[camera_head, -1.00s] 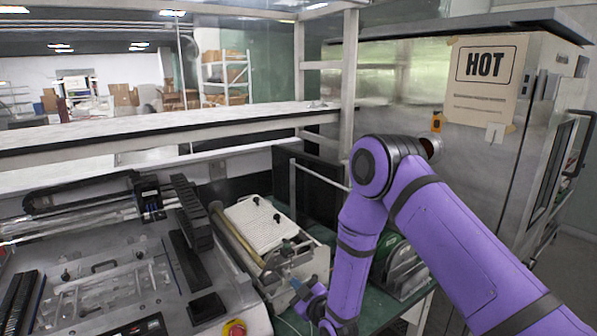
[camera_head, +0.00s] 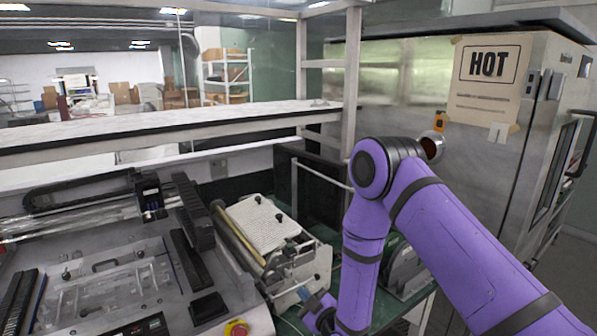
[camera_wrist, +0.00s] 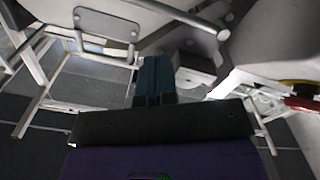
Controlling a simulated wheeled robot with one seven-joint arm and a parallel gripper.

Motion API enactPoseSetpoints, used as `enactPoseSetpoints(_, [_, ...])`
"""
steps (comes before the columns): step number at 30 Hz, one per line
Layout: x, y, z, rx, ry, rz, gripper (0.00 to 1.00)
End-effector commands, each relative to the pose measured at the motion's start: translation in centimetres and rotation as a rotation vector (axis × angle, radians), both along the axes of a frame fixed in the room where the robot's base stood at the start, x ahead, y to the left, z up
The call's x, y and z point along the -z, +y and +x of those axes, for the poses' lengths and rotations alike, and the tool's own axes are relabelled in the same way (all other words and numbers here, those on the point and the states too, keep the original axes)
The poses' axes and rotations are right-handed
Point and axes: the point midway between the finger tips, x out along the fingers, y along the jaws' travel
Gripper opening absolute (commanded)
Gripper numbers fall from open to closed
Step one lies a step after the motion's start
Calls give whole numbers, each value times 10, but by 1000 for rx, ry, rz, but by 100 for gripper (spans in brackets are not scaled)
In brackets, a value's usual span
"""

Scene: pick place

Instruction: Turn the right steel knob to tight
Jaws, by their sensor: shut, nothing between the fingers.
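My gripper (camera_head: 304,293) is low at the front right end of the white roller machine (camera_head: 262,225). Its blue fingers (camera_wrist: 153,80) are shut and empty in the wrist view, with the pale machine side and a steel bar (camera_wrist: 170,12) beyond them. Small dark knobs (camera_head: 279,217) sit on the roller machine's ribbed top. Other small knobs (camera_head: 139,254) stand on the clear plate of the grey machine at left. I cannot tell which of these is the right steel knob. I see no knob between the fingers.
The grey machine (camera_head: 100,312) fills the lower left, with a red and yellow button (camera_head: 237,329) at its front corner. A green motor-like unit (camera_head: 402,270) stands behind my forearm. A steel cabinet marked HOT (camera_head: 420,85) stands at right. A shelf (camera_head: 170,128) crosses behind.

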Motion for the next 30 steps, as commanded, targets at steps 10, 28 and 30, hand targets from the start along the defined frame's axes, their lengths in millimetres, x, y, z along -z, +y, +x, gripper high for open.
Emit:
enactPoseSetpoints(10, [0,-10,-12,3,0,-1,0])
enactPoseSetpoints(28, [-11,-10,-4,3,-1,0,0])
enactPoseSetpoints(30, [-11,-6,3,3,-2,0,0])
